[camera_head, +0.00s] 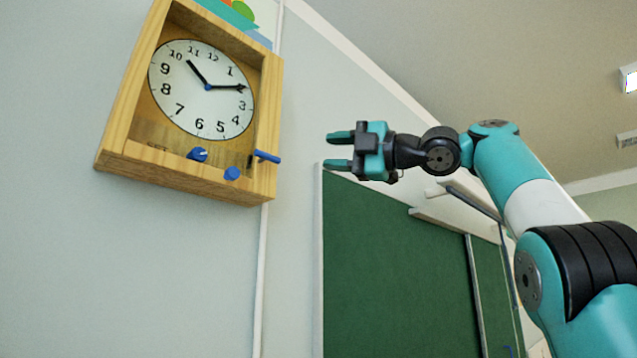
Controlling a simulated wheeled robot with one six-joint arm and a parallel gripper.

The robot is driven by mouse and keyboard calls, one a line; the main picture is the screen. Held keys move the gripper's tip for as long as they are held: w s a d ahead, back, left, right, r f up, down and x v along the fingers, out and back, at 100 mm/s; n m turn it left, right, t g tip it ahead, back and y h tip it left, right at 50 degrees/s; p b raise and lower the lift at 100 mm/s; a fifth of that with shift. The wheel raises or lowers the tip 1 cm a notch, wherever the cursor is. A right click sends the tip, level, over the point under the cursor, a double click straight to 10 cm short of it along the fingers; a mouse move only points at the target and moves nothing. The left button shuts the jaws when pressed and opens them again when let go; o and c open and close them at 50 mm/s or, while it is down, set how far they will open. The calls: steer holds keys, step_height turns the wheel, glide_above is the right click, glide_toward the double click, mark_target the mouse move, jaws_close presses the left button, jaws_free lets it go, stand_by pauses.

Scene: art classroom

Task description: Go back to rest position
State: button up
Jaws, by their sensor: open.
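My gripper (340,151) is open and empty in the middle of the head view, with its two fingers pointing left. My arm reaches in from the lower right. A wooden box clock (190,185) is on the wall to the left of my gripper. Its white dial (190,105) has black hands, one toward 10 and one toward 2. Blue knobs (198,154) sit on its lower ledge, and a blue handle (266,157) sticks out at its right side. A clear gap shows between my fingertips and the blue handle in this view.
A green chalkboard (395,265) stands below and behind my gripper. A white vertical strip (262,270) runs down the wall below the clock. A colourful poster (245,15) shows above the clock.

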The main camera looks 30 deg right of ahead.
steer(key=w+a+f+m+g+h+b, duration=0.1)
steer(key=w+a+f+m+b, duration=0.15)
steer(key=f, duration=0.35)
steer(key=w+a+f+m+h+b, duration=0.1)
steer(key=w+f+m, duration=0.1)
steer(key=f+m, duration=0.25)
steer(key=w+a+f+m+g+b, duration=0.1)
steer(key=w+a+f+m+b, duration=0.15)
steer(key=f, duration=0.35)
steer(key=s+a+f+m+g+h+b, duration=0.1)
steer(key=a+f+m+g, duration=0.15)
steer(key=f, duration=0.65)
steer(key=a+f+m+g+h+b, duration=0.15)
steer(key=a+f, duration=0.25)
steer(key=f, duration=0.6)
steer(key=s+a+f+m+g+b, duration=0.25)
steer(key=s+f, duration=0.25)
steer(key=f, duration=0.4)
steer(key=s+a+f+m+g+b, duration=0.1)
steer(key=s+a+f+g, duration=0.2)
steer(key=f, duration=0.5)
steer(key=s+f+m+g+h+b, duration=0.2)
steer(key=s+f+g+h, duration=0.1)
steer(key=s+f, duration=1.4)
steer(key=shift+s+d+f+g, duration=0.3)
steer(key=shift+s+f+g, duration=0.05)
steer(key=shift+g, duration=0.5)
